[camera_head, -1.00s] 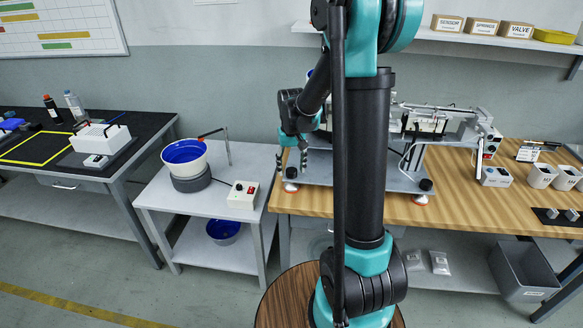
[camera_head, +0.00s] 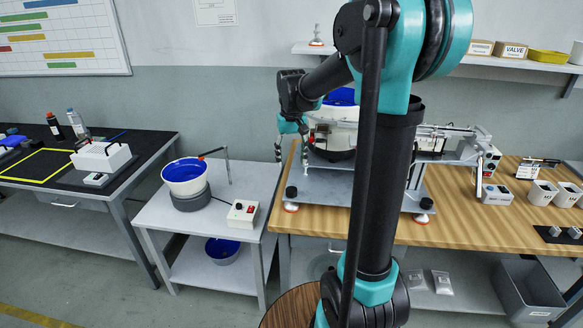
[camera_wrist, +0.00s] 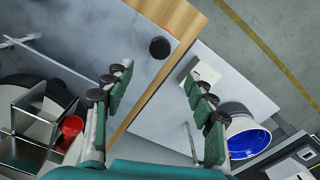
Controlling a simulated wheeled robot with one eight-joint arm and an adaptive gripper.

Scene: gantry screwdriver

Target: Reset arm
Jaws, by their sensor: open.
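My gripper (camera_head: 292,152) hangs at the end of my teal and black arm, above the left edge of the wooden bench and beside the machine on it. In the wrist view my gripper (camera_wrist: 158,105) has its two fingers wide apart with nothing between them. The gantry machine (camera_head: 330,187) stands on a grey base plate on the wooden bench (camera_head: 480,226). My arm hides part of the machine in the head view. A blue and white bowl feeder is partly visible behind my arm.
A white side table (camera_head: 225,212) to the left carries another blue-lined bowl (camera_head: 184,172) and a control box (camera_head: 243,214). A black bench (camera_head: 50,160) stands further left. A shelf (camera_head: 440,58) with boxes is on the wall. A grey bin (camera_head: 525,290) sits low at right.

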